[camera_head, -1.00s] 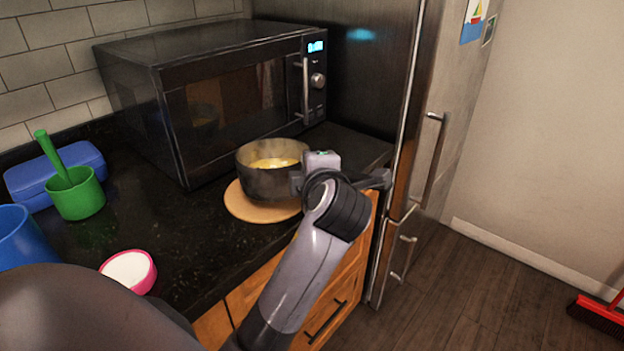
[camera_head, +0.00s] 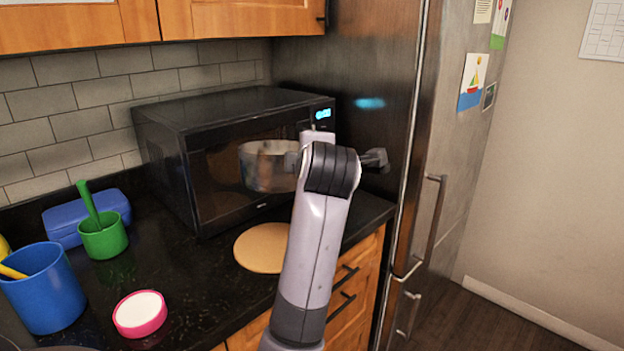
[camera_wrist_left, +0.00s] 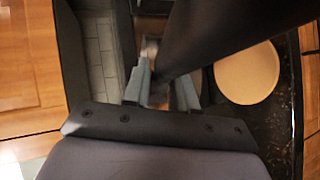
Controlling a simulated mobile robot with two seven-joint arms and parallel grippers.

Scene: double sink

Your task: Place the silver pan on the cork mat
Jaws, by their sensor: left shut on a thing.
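The silver pan (camera_head: 266,168) is in the air in front of the microwave, above the counter, with only its outer side and rim showing. My left gripper (camera_head: 294,160) is at the pan's right side and shut on it. The wrist closely hides the grip in the head view. In the left wrist view the fingers (camera_wrist_left: 160,92) are at the dark pan (camera_wrist_left: 215,28), whose near side fills the upper middle. The round cork mat (camera_head: 262,248) lies bare on the counter, below the pan and apart from it. The mat also shows in the left wrist view (camera_wrist_left: 246,72). My right gripper is out of view.
A black microwave (camera_head: 225,150) stands right behind the pan, with a steel fridge (camera_head: 375,100) to the right. Wooden cabinets (camera_head: 90,22) hang above. A green cup (camera_head: 103,238), blue cup (camera_head: 45,290), blue box (camera_head: 65,222) and pink-rimmed dish (camera_head: 140,314) stand at left.

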